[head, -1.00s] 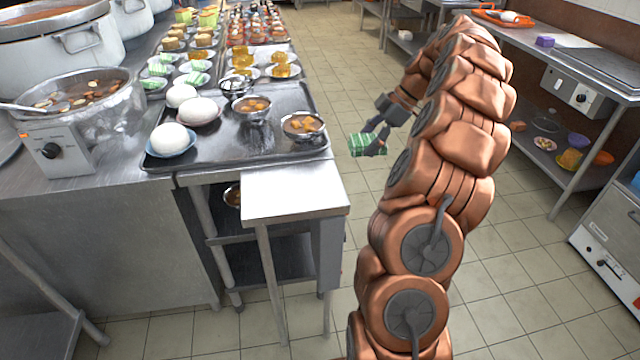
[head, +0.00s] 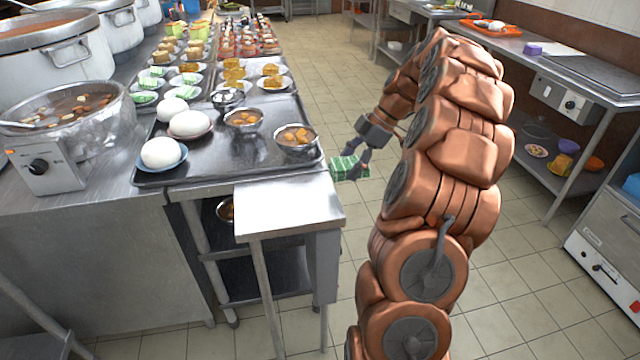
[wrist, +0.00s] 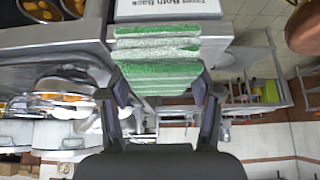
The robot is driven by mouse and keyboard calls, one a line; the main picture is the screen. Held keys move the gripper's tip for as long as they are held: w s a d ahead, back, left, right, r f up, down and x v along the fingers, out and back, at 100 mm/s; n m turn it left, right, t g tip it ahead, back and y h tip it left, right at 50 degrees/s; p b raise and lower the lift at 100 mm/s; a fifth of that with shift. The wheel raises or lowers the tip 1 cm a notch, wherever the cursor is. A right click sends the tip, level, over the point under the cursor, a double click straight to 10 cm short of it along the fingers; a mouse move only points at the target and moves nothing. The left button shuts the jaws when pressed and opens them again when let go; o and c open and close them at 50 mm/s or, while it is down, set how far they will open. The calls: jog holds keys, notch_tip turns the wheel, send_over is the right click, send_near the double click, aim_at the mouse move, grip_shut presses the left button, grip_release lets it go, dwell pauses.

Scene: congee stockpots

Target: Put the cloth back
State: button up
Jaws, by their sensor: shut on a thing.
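The cloth (head: 344,168) is a folded green and white striped pad. My gripper (head: 354,164) is shut on it and holds it in the air over the floor, just right of the tray and the small steel side table. In the wrist view the cloth (wrist: 157,67) sits between the two fingers of my gripper (wrist: 158,92), its folded layers showing. Beyond it is a white label (wrist: 168,9) with dark text, cut by the picture's top edge.
A dark tray (head: 222,158) with white buns and bowls lies on the counter. The small steel side table (head: 288,207) has a bare top. A large pot (head: 72,110) stands at left. Another steel bench (head: 575,75) is at right, with clear tiled floor between.

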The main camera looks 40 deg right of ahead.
send_over(312, 196)
jog(key=d, duration=0.2)
jog(key=shift+s+f+p, duration=0.3)
jog(key=shift+s+p, duration=0.05)
jog(key=shift+p, duration=0.05)
jog(key=shift+f, duration=1.75)
jog(key=shift+f, duration=0.2)
jog(key=o, duration=1.1)
jog(key=shift+r, duration=0.2)
jog(key=v, duration=1.2)
jog(key=shift+b, duration=0.35)
